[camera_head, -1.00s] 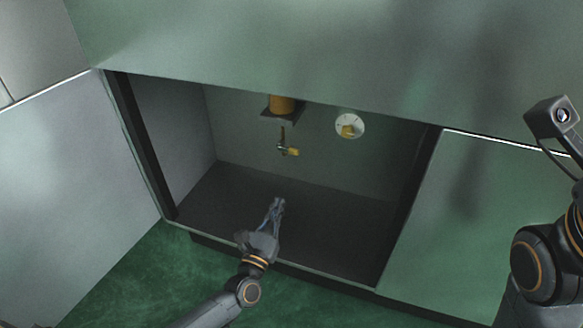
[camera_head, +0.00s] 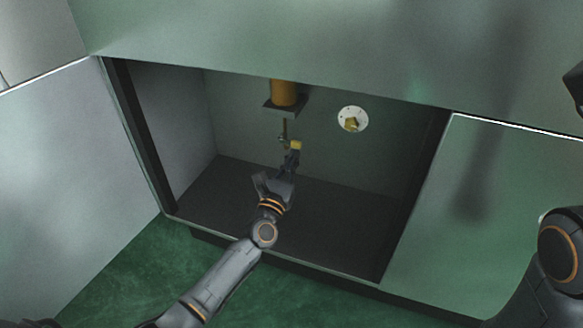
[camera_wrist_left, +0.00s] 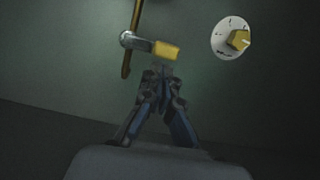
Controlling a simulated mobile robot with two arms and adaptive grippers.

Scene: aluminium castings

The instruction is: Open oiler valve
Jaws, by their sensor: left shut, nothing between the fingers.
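The oiler (camera_head: 285,93) has an amber reservoir on a dark bracket at the back wall of the open cabinet recess. Below it a thin pipe carries a small valve with a yellow-tipped lever (camera_head: 296,145). In the left wrist view the lever (camera_wrist_left: 165,50) points right from the brass pipe (camera_wrist_left: 133,35), roughly level. My left gripper (camera_head: 293,154) is shut and empty, its fingertips just below the yellow tip. In the wrist view the fingertips (camera_wrist_left: 162,74) also show just under it; I cannot tell whether they touch. Of my right arm only links show at the right edge.
A white round dial with a yellow knob (camera_head: 352,119) is on the back wall right of the oiler. The recess has a dark floor (camera_head: 340,215), side walls and a front sill (camera_head: 300,268). The recess floor is otherwise clear.

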